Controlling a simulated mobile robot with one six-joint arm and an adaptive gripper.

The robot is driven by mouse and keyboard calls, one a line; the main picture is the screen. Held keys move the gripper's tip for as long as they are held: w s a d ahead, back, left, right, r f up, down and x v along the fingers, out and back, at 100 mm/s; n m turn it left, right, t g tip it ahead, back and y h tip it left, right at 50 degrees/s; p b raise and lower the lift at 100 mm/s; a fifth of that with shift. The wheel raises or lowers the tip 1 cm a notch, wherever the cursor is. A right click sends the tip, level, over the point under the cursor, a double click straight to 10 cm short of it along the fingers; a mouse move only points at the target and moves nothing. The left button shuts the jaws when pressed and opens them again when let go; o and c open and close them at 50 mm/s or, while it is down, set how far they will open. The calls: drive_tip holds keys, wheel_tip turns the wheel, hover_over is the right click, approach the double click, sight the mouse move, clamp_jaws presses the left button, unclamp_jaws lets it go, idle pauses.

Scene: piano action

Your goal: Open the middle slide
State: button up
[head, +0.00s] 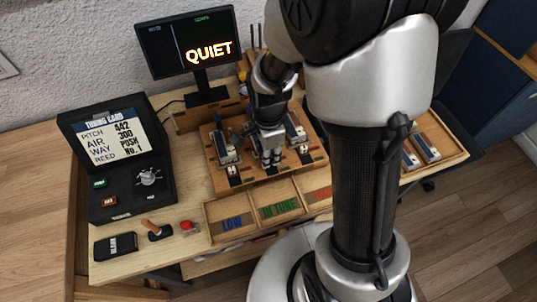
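A wooden board (312,157) holds several small grey and black mechanisms in a row. The left mechanism (226,150) and the right mechanism (297,133) show beside my arm. My gripper (269,157) points down over the middle of the board, right at the middle mechanism. It covers most of that mechanism, so the middle slide cannot be made out clearly. Small black-and-white pieces sit along the board's front, below each mechanism. The fingers are too small and merged with the mechanism to tell whether they are open or touching it.
In front of the board is a wooden tray (247,213) with sections marked LOW, IN TUNE and a red label. A monitor (190,45) reading QUIET stands behind.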

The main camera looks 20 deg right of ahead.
drive_tip(key=shift+c, duration=0.6)
clamp_jaws()
